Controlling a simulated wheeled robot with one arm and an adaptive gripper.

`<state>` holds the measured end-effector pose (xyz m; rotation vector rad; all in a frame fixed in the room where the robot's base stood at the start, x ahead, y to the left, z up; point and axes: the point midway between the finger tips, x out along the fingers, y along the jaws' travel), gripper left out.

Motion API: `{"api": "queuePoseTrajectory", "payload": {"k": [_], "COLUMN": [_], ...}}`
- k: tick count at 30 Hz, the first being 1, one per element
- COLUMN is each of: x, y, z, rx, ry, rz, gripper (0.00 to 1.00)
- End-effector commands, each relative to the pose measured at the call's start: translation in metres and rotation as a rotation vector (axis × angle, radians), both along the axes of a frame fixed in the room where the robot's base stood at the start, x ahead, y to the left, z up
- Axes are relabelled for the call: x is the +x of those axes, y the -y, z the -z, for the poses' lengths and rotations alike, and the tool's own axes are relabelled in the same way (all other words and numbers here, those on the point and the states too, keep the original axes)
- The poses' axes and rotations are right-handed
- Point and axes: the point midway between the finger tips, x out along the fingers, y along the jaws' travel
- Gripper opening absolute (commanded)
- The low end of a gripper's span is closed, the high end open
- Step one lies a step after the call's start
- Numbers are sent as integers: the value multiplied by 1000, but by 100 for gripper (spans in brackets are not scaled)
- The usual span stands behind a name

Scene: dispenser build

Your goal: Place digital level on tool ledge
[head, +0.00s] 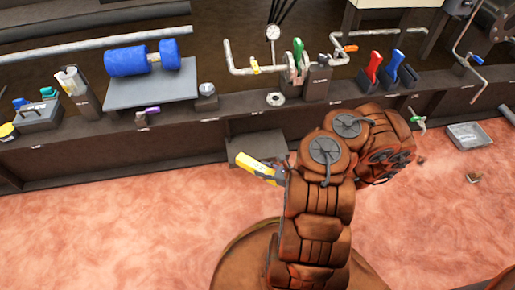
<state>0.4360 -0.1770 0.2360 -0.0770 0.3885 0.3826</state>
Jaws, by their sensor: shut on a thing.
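The digital level looks like a yellow bar (251,166) with a dark part near my gripper. My gripper (272,174) is shut on its right end, and the bar points up and to the left. The grip itself is small and partly hidden by my arm. A grey ledge (243,146), which seems to be the tool ledge, juts from the front of the dark bench just behind and above the level in the picture. I cannot tell whether the level touches it. My arm hides the ledge's right side.
A metal tray (469,135) lies at the right. The pinkish floor (110,225) at left is clear.

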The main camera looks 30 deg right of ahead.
Motion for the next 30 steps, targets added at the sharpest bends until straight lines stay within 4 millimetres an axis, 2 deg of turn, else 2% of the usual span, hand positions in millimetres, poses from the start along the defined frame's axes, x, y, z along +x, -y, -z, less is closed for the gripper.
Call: {"api": "queuePoseTrajectory", "payload": {"k": [12, 21, 30], "x": [69, 112, 127], "y": [45, 69, 77], "z": [12, 14, 14], "rx": [-6, -4, 1], "ry": [0, 3, 0], "rz": [1, 0, 1], "gripper": [0, 0, 0]}}
